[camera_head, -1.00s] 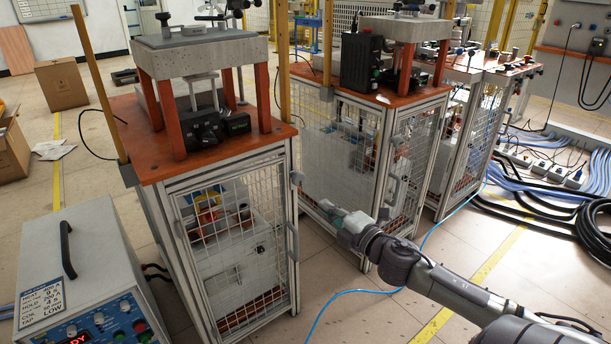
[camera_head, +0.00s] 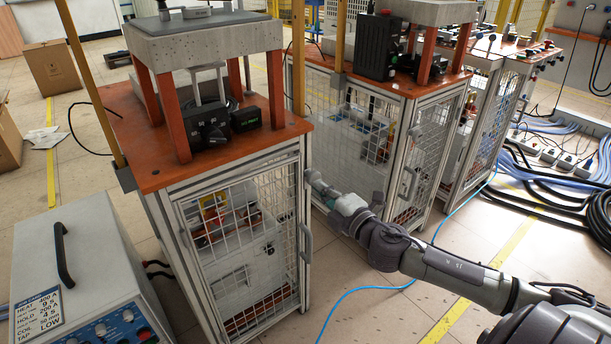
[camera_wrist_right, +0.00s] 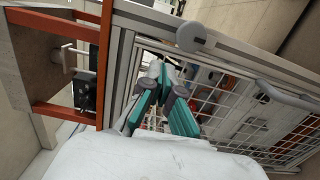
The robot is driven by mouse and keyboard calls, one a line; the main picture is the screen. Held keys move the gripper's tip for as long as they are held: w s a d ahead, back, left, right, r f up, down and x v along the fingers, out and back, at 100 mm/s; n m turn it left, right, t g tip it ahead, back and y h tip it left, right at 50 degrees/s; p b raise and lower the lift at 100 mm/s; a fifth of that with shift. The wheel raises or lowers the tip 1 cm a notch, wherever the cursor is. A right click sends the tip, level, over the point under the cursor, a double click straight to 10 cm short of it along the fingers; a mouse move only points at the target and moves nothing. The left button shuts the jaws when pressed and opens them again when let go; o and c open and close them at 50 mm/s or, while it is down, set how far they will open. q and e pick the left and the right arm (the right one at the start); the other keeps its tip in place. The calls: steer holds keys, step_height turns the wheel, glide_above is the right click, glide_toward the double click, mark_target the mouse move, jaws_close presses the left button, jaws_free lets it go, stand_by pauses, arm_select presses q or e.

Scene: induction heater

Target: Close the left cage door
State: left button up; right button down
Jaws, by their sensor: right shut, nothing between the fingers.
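The left cage door (camera_head: 245,262) is a white wire-mesh panel in a pale metal frame, on the front of the left cabinet. Its grey handle (camera_head: 306,240) is on the door's right side. I cannot tell whether the door sits flush in its frame. My right gripper (camera_head: 314,180) is beside the cabinet's upper right front edge, above the handle. In the right wrist view, the gripper's teal-padded fingers (camera_wrist_right: 166,112) are shut and empty in front of the mesh (camera_wrist_right: 225,110). The handle (camera_wrist_right: 285,95) shows to their right. My left gripper is not in view.
A second cabinet (camera_head: 350,150) with a mesh cage stands to the right, with a gap between. A grey control box (camera_head: 95,265) stands at lower left. A blue hose (camera_head: 375,288) crosses the floor near my right arm. Black cables (camera_head: 560,190) lie at the right.

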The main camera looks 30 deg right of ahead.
mark_target(298, 169)
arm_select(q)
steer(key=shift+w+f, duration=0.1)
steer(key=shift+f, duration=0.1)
arm_select(e)
steer(key=shift+w, duration=3.35)
steer(key=shift+a, duration=0.15)
